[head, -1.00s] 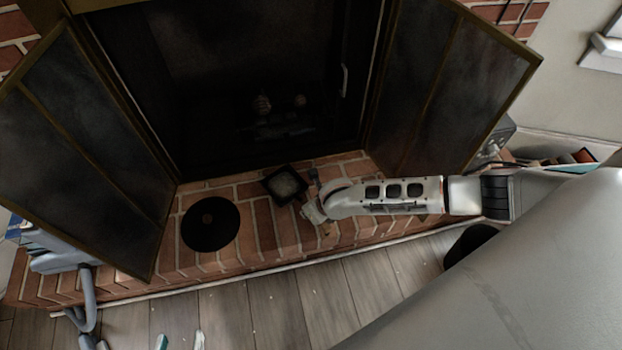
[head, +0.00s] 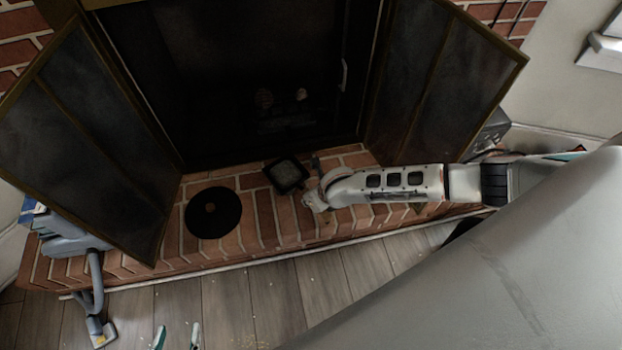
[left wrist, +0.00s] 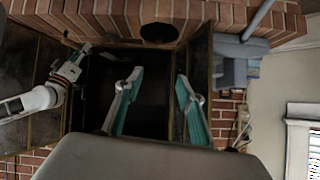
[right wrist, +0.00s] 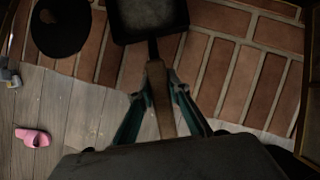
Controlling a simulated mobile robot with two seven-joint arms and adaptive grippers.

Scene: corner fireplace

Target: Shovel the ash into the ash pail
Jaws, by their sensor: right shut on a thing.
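A black square shovel (head: 287,174) is over the brick hearth in front of the fireplace opening. A greyish layer that looks like ash fills its pan. My right gripper (head: 315,195) is shut on its handle; the brown handle (right wrist: 158,95) shows between the fingers in the right wrist view. A flat black disc (head: 213,212) with a small brown centre lies on the hearth left of the shovel; it looks like a lid. My left gripper (head: 178,338) is open and empty over the floor, fingers apart (left wrist: 157,100). I cannot make out the ash pail for sure.
The left glass door (head: 105,130) and right glass door (head: 435,90) stand open. The firebox (head: 240,70) is dark, with vague shapes inside. A grey-blue appliance (head: 75,240) stands at left. A pink slipper (right wrist: 33,137) lies on the wood floor. Pale specks dot the floor.

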